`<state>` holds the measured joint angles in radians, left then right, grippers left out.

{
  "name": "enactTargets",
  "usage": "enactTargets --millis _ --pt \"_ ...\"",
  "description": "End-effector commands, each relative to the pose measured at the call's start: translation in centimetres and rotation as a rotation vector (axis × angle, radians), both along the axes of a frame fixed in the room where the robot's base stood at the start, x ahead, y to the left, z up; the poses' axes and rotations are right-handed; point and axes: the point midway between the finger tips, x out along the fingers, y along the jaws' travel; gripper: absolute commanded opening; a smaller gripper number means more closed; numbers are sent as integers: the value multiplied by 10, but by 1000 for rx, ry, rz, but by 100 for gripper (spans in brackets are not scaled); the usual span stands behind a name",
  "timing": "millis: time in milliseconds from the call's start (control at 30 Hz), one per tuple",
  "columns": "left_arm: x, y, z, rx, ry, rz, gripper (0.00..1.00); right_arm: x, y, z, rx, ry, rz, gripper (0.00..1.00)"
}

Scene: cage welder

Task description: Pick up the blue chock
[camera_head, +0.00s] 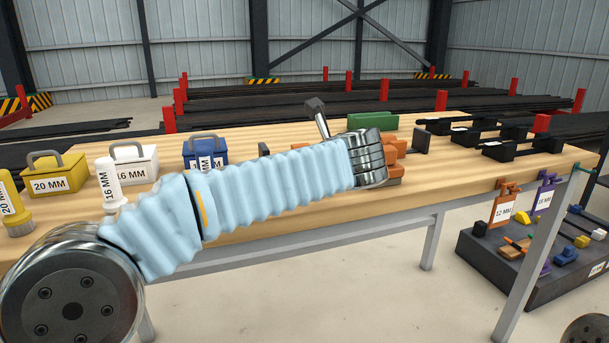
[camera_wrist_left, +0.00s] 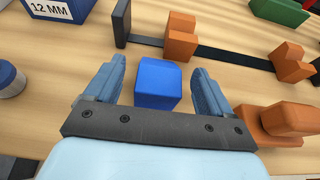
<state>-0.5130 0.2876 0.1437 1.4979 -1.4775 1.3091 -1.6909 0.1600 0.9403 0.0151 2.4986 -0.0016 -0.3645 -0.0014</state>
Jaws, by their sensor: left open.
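The blue chock (camera_wrist_left: 158,83) is a small blue block on the wooden table in the left wrist view. My left gripper (camera_wrist_left: 160,70) is open, with one blue finger on each side of the chock and a visible gap on both sides. The chock looks free, not clamped. My right gripper is not in view.
An orange block (camera_wrist_left: 285,120) sits close to the right finger. A dark bar with orange blocks (camera_wrist_left: 181,38) lies beyond the chock.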

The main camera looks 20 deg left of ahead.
Motion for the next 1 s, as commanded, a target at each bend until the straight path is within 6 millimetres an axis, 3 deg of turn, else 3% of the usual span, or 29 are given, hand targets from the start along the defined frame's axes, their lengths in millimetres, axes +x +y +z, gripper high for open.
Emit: enactTargets --millis 167,400,800,1000 --pt "18 12 -8 0 1 1 83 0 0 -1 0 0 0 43" --pt "20 13 -9 0 0 -1 83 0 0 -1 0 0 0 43" --pt "19 13 -9 0 0 -1 23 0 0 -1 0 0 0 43" --pt "19 13 -8 0 0 -1 20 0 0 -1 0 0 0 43"
